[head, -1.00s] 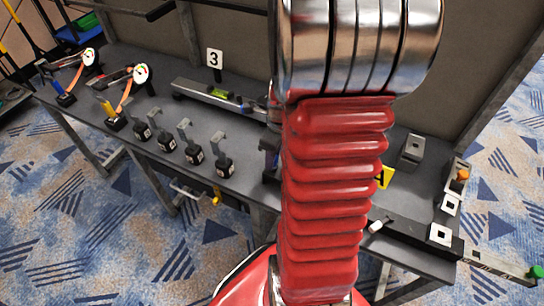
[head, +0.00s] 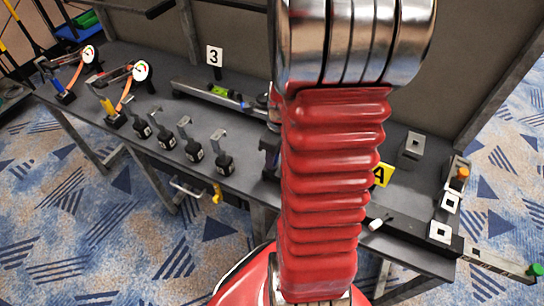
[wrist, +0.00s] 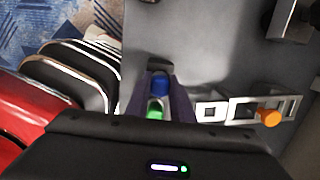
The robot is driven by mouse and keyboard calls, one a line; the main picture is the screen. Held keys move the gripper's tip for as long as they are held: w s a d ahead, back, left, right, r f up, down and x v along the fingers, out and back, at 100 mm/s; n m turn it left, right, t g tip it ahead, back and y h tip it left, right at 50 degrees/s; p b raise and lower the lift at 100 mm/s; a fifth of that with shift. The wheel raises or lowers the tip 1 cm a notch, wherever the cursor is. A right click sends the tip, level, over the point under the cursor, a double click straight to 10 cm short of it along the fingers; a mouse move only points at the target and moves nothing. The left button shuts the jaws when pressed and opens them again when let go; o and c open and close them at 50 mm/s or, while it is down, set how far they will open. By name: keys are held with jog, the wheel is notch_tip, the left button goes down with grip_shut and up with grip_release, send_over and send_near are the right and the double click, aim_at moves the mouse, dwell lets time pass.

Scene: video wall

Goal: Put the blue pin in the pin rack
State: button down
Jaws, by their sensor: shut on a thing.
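My gripper (wrist: 168,100) shows in the wrist view, its dark fingers closed around the blue pin (wrist: 160,84). The pin rack (wrist: 239,101) is to the right of the fingers, grey with pale square openings. It also shows at the right end of the bench in the head view (head: 440,232). An orange pin (wrist: 269,117) stands in the rack. A green end (wrist: 154,112) shows just below the blue one. I cannot tell how far the blue pin is from the rack.
The grey bench (head: 250,140) carries several black blocks with grey hooks (head: 193,148), two dial gauges (head: 140,71) and a bar at the 3 sign (head: 214,57). A small grey block (head: 412,146) stands near the rack. A green-ended bar (head: 500,263) sticks out past the bench edge.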

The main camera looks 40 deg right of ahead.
jog(key=shift+f, duration=0.45)
jog(key=c, duration=1.5)
grip_release()
jog(key=shift+o, duration=0.7)
jog(key=o, duration=0.4)
jog(key=shift+r, duration=3.5)
